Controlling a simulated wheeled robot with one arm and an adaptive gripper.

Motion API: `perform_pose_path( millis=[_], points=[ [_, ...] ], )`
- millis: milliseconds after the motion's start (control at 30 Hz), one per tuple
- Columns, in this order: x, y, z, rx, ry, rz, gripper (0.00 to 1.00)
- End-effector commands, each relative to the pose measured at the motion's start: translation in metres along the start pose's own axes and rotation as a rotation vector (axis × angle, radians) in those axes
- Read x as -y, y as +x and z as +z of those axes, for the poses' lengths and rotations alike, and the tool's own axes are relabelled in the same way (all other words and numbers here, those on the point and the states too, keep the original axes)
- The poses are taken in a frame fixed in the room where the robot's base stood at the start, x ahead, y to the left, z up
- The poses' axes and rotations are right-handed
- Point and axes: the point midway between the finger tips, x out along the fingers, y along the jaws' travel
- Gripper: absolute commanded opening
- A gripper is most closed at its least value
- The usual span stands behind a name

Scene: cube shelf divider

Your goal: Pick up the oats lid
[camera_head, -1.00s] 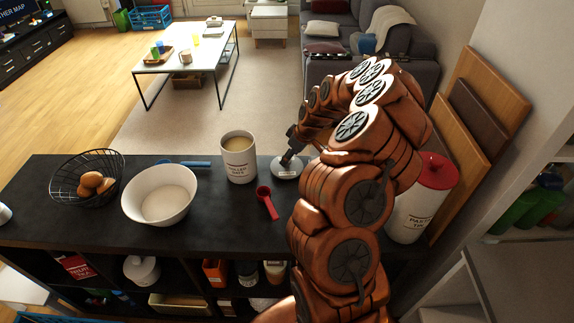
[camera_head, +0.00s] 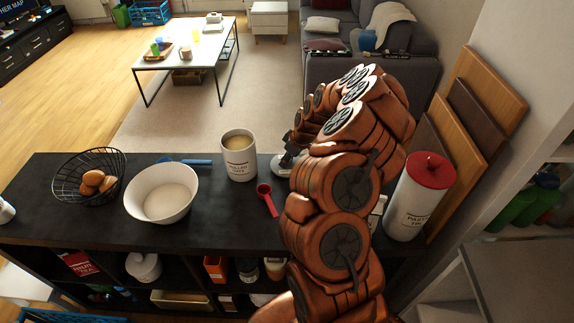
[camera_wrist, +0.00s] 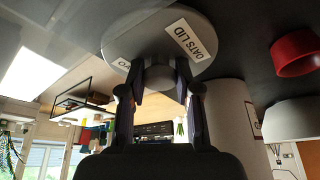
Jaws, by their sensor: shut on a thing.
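The oats lid (camera_head: 281,166) is a grey-white disc over the black counter, right of the open oats canister (camera_head: 239,156). My arm hides part of it in the head view. In the wrist view the lid (camera_wrist: 135,40) fills the top, with a label reading "OATS LID". My gripper (camera_wrist: 160,84) is shut on the lid's central knob, one finger on each side. The gripper (camera_head: 288,153) is small and partly covered in the head view. I cannot tell whether the lid touches the counter.
A red scoop (camera_head: 267,200) lies near the lid. A white bowl (camera_head: 152,212), a blue-handled whisk (camera_head: 190,162) and a wire basket (camera_head: 62,186) stand left. A red-lidded pasta tin (camera_head: 416,205) stands right of my arm, before leaning boards (camera_head: 487,92).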

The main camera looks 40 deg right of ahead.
Motion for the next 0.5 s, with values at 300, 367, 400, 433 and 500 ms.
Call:
perform_pose_path(
  millis=[300,367,400,433,500],
  points=[
    [-0.0001,-0.0001,0.0,0.0,0.0,0.0,0.0],
    [-0.0001,-0.0001,0.0,0.0,0.0,0.0,0.0],
    [-0.0001,-0.0001,0.0,0.0,0.0,0.0,0.0],
    [0.0,-0.0001,0.0,0.0,0.0,0.0,0.0],
    [-0.0002,-0.0006,-0.0003,0.0,0.0,0.0,0.0]
  ],
)
